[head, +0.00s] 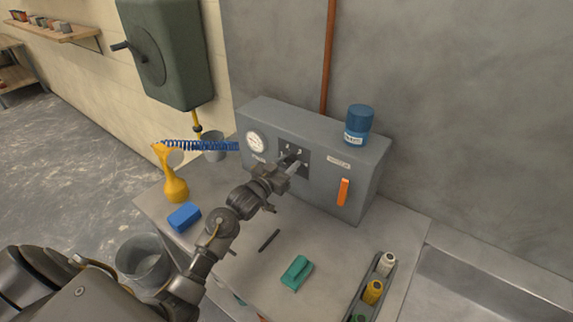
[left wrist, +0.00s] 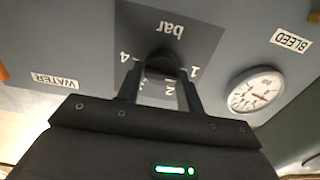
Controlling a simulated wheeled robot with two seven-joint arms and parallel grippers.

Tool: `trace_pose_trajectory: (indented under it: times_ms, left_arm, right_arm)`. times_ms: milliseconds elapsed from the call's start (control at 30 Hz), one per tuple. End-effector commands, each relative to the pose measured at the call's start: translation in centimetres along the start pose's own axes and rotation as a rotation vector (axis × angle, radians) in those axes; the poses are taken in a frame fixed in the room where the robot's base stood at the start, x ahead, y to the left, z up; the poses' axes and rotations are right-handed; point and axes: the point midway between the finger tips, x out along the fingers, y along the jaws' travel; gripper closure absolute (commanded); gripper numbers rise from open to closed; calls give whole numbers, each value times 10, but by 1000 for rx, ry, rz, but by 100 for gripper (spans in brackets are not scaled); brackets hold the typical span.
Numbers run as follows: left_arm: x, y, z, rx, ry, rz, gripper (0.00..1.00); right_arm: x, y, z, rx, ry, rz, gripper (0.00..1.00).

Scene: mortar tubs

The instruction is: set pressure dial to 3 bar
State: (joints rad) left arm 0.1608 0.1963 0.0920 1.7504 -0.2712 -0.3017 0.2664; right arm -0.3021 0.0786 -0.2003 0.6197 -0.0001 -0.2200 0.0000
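The pressure dial (head: 291,160) is a dark knob on a dark plate numbered 1 to 4, on the front of the grey box (head: 340,165). In the left wrist view the knob (left wrist: 158,58) lies between the fingertips, below an upside-down "bar". My left gripper (head: 287,166) is at the dial, its fingers (left wrist: 160,75) parted on either side of the knob; I see no clear grip. The numbers 2 and 3 show between the fingers, 4 and 1 outside. The knob's pointer is hidden. A round white gauge (head: 256,141) with a red needle also shows in the left wrist view (left wrist: 256,90). My right gripper is not in view.
An orange lever (head: 343,192) is right of the dial; a blue jar (head: 358,124) stands on the box. A blue coiled hose (head: 200,146) and yellow bottle (head: 176,188) are left.

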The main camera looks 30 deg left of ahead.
Motion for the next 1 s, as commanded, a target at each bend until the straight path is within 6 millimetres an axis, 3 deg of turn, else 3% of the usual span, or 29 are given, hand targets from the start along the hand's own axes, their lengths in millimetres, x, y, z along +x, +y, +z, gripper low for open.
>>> trace_pose_trajectory:
  times_ms: [133,467,1000]
  left_arm:
    - [0,0,0,0,0,0,86]
    - [0,1,1,58,-1,1,86]
    - [0,2,2,505,-2,2,86]
  right_arm:
    - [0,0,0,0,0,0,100]
    - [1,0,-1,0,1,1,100]
    - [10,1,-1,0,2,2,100]
